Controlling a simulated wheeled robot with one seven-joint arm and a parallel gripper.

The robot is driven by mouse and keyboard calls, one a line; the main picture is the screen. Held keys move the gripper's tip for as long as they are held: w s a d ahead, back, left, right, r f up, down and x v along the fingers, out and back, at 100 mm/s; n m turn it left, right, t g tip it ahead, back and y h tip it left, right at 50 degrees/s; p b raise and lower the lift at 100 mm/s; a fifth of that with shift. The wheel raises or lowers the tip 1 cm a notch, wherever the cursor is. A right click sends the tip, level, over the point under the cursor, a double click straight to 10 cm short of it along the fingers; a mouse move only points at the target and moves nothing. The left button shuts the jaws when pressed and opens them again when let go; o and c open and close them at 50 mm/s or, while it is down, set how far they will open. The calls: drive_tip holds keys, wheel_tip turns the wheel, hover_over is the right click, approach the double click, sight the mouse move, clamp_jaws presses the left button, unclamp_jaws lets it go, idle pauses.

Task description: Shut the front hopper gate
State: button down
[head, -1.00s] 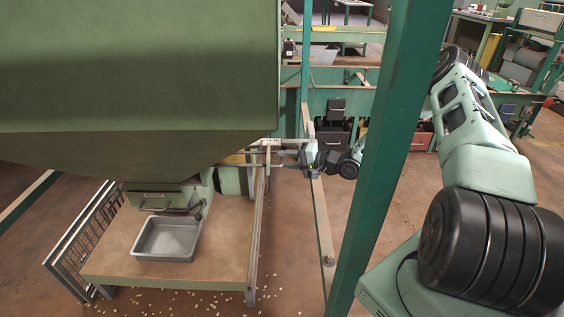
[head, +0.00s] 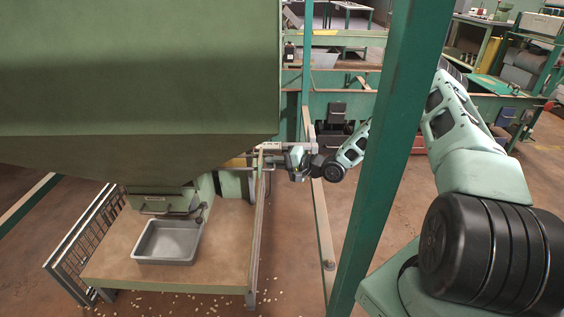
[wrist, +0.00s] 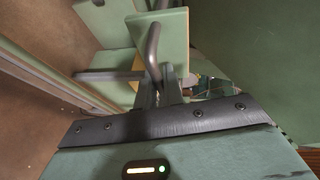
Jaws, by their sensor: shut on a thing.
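The big green hopper (head: 130,130) fills the upper left of the head view. A green gate housing (head: 160,201) hangs under it, above a grey tray (head: 168,241). A small dark lever (head: 199,216) is at its right side. My gripper (head: 273,160) is right of the hopper's lower edge, at a grey bar. In the wrist view my gripper (wrist: 157,92) is shut on a bent grey handle (wrist: 151,50) in front of a green plate (wrist: 172,28). The fingertips are partly hidden, and I cannot tell how far the gate is open.
A green post (head: 392,150) stands between the hopper and my arm. The tray stands on a tan-topped bench (head: 110,262) with a wire rack (head: 82,240) at its left. Pale nuts (head: 190,300) lie on the floor. Green workbenches stand behind.

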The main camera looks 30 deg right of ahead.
drive_tip(key=shift+w+a, duration=0.7)
drive_tip(key=shift+a, duration=0.35)
drive_tip(key=c, duration=1.5)
unclamp_jaws()
drive_tip(key=shift+a, duration=0.1)
drive_tip(key=shift+c, duration=0.2)
drive_tip(key=shift+r, duration=0.1)
drive_tip(key=p+v, duration=0.3)
drive_tip(key=v, duration=1.4)
drive_tip(key=shift+s, duration=0.2)
